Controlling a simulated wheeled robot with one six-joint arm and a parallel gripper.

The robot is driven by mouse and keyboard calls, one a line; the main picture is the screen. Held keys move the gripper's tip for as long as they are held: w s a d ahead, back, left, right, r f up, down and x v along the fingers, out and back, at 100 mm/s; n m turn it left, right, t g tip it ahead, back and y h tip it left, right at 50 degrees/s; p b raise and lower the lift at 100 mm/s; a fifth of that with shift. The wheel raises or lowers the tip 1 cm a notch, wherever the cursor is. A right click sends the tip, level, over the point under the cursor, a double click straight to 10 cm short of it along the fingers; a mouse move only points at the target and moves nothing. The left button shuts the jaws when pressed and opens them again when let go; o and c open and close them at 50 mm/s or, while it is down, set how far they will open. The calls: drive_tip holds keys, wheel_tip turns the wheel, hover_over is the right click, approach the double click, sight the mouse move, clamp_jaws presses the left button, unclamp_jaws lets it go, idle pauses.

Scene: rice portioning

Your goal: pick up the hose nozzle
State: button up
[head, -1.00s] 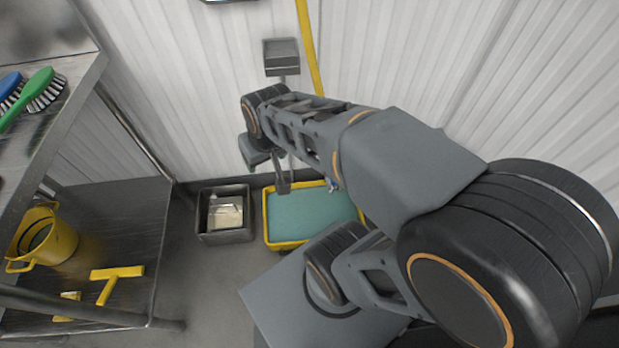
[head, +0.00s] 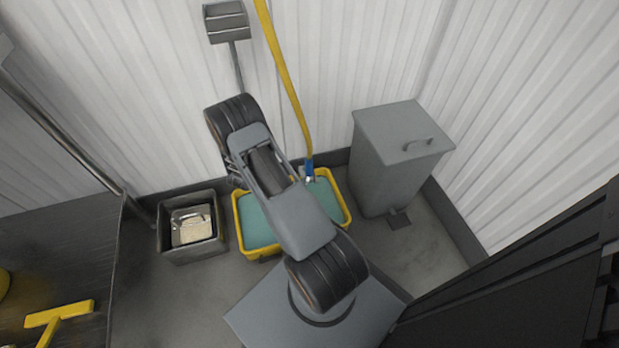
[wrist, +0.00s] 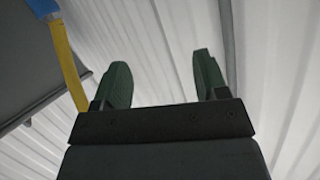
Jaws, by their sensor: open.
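The hose nozzle (head: 309,172) is the blue end piece with a pale tip on the yellow hose (head: 285,80). It hangs down against the back wall, over the back of a yellow tub, just right of my arm in the head view. In the wrist view the blue part (wrist: 42,6) shows at the top left corner, with the yellow hose (wrist: 68,60) attached. My gripper (wrist: 163,80) is open, with two dark green fingers and nothing between them. The nozzle lies to the left, outside the fingers. In the head view my arm hides the gripper.
The yellow tub (head: 241,222) of teal liquid stands on the floor by the wall. A metal bin (head: 192,250) is left of it, and a grey pedal bin (head: 395,165) stands to the right. A metal table (head: 60,250) is at the left.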

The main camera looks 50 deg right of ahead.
sight(307, 163)
drive_tip(key=s+d+f+m+g+h+b, duration=0.25)
drive_tip(key=s+d+f+g+h, duration=0.2)
drive_tip(key=s+f, duration=0.6)
drive_tip(key=shift+h, duration=0.55)
drive_tip(key=d+b, duration=0.1)
drive_tip(key=d, duration=0.1)
drive_tip(key=w+d, duration=0.1)
drive_tip(key=d, duration=0.1)
drive_tip(key=d+b, duration=0.1)
drive_tip(key=d, duration=0.2)
drive_tip(key=shift+w+d+f+b, duration=0.1)
drive_tip(key=shift+w+f+b, duration=0.1)
drive_tip(key=shift+f+b, duration=0.15)
drive_tip(key=shift+w+d+f+b, duration=0.15)
drive_tip(key=shift+d+b, duration=0.55)
drive_tip(key=shift+d, duration=0.5)
drive_tip(key=shift+w+d+b, duration=0.1)
drive_tip(key=shift+d+b, duration=0.55)
drive_tip(key=shift+d, duration=0.5)
drive_tip(key=shift+w+d+n, duration=0.15)
drive_tip(key=shift+d+n, duration=0.1)
drive_tip(key=shift+d, duration=0.25)
clamp_jaws()
